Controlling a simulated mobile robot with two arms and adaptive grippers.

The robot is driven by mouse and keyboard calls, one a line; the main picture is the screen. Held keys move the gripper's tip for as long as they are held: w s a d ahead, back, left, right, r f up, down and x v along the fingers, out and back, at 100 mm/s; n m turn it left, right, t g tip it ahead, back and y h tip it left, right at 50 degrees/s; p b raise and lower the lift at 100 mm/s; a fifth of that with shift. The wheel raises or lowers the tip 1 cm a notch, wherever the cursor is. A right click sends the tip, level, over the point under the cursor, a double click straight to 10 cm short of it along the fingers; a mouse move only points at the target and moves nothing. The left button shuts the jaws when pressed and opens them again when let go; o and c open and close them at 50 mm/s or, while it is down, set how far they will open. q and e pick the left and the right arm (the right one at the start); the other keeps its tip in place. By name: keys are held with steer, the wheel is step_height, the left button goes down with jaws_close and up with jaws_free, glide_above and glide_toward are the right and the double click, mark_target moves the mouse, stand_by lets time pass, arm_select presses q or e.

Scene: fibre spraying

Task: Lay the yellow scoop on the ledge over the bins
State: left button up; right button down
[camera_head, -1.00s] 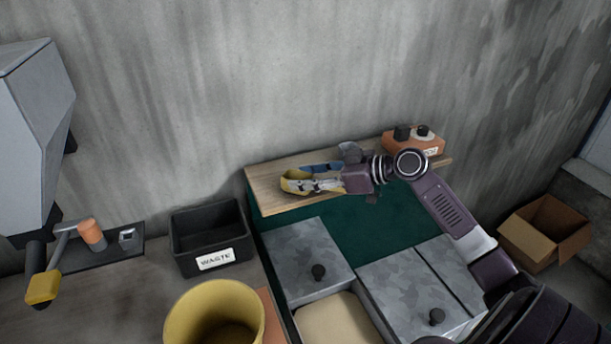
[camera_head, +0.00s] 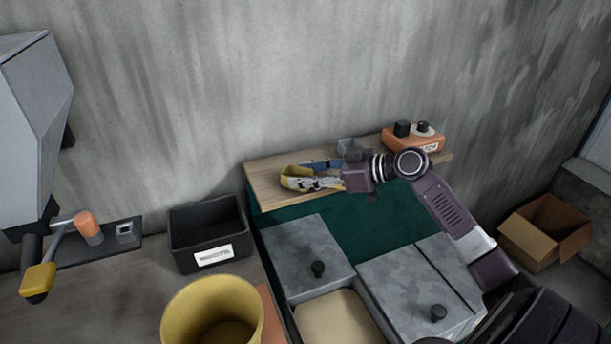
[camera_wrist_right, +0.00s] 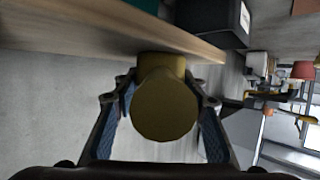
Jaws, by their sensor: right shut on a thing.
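The yellow scoop (camera_head: 292,171) is at the left part of the wooden ledge (camera_head: 268,193) over the bins, in the head view. My right gripper (camera_head: 312,178) reaches in from the right, low over the ledge, and is shut on the scoop. In the right wrist view the scoop (camera_wrist_right: 165,107) sits between the two blue-padded fingers, its rounded yellow end towards the camera. The ledge (camera_wrist_right: 75,28) runs close beside it there. I cannot tell whether the scoop touches the ledge. My left gripper is not in view.
An orange box with black knobs (camera_head: 415,141) stands at the ledge's right end. Grey-lidded bins (camera_head: 305,255) lie below. A small grey item (camera_head: 348,145) is partly hidden behind my wrist. A black waste bin (camera_head: 207,235) and yellow bucket (camera_head: 213,310) stand left.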

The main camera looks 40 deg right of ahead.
steer(key=shift+s+a+f, duration=0.1)
steer(key=shift+s+f, duration=0.1)
steer(key=shift+f, duration=0.9)
steer(key=c, duration=1.5)
jaws_free()
steer(key=o, duration=0.4)
steer(key=shift+w+f, duration=0.2)
steer(key=shift+w, duration=0.1)
steer(key=shift+c, duration=0.2)
steer(key=shift+r, duration=0.1)
steer(key=shift+s, duration=0.1)
